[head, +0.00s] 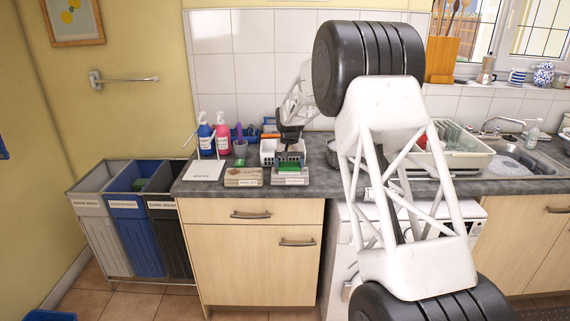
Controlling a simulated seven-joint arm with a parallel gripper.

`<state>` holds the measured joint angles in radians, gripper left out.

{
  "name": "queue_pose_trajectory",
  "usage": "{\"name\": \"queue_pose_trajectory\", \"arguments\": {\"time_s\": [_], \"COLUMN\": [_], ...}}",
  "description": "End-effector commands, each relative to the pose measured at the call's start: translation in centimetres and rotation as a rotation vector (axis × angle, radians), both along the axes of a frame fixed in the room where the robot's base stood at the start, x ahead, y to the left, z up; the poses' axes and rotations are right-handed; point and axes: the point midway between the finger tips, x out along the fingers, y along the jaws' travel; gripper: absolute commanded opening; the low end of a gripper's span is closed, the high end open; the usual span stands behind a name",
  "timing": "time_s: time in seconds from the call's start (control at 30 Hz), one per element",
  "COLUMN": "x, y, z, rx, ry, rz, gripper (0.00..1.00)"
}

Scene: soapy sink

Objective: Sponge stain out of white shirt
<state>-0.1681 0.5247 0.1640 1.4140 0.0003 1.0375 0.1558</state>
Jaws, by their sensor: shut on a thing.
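No stain can be made out at this size.
A blue bottle (205,135) and a pink bottle (223,133) stand behind the white item. A beige box (244,177) sits left of the tray. Laundry bins (137,205) stand left of the counter. A dish rack (452,150) and sink (510,162) are at right.

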Motion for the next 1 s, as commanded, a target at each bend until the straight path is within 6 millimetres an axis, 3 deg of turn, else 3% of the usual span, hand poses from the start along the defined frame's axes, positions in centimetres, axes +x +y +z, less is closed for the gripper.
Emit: {"name": "queue_pose_trajectory", "arguments": {"time_s": [0.5,1.0], "x": [0.0,0.0], "y": [2.2,6.8], "z": [0.0,0.1], "rx": [0.0,0.0], "ry": [0.002,0.001], "rz": [0.001,0.001], "gripper": [0.7,0.7]}}
